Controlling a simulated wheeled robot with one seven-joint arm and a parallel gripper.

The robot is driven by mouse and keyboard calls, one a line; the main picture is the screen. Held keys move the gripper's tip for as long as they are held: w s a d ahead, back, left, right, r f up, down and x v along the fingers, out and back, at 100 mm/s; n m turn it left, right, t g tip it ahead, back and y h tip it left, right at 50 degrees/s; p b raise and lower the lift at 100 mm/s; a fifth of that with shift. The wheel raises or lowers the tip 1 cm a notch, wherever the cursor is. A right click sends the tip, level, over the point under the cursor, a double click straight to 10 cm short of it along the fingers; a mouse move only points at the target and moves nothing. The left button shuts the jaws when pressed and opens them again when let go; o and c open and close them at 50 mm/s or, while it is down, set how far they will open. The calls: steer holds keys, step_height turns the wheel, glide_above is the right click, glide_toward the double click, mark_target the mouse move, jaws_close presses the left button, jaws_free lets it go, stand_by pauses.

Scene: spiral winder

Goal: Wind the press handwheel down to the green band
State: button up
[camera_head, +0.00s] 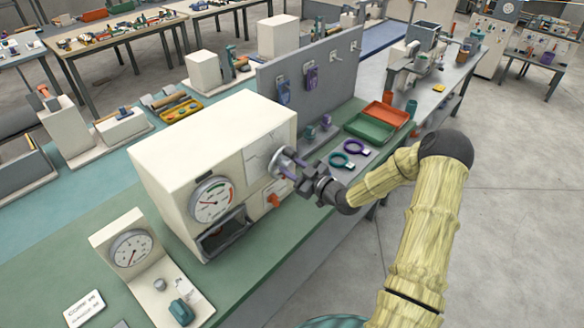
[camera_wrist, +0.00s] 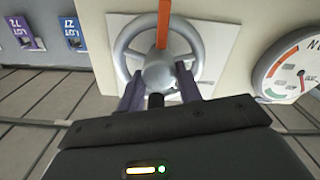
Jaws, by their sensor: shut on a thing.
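The press (camera_head: 185,145) is a cream box on the green bench. A round dial (camera_head: 212,199) with green and red bands is on the press front. It shows partly at the right of the wrist view (camera_wrist: 290,68); I cannot read its needle surely.
An orange knob (camera_head: 273,200) sits just below the wheel. A second gauge box (camera_head: 130,250) stands at the front left. A grey tool board (camera_head: 312,75), purple and teal rings and a green tray (camera_head: 369,128) are beyond my gripper. The floor at right is clear.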

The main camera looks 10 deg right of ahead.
steer(key=shift+f+m, duration=0.1)
steer(key=shift+m, duration=0.2)
steer(key=shift+m+b, duration=0.9)
steer(key=shift+m, duration=0.3)
steer(key=shift+d+m+b, duration=0.1)
steer(key=shift+m+b, duration=0.25)
steer(key=shift+m, duration=1.05)
steer(key=o, duration=1)
steer(key=b+v, duration=0.5)
steer(key=v, duration=1.2)
steer(key=shift+s+d, duration=0.1)
steer(key=shift+s, duration=0.05)
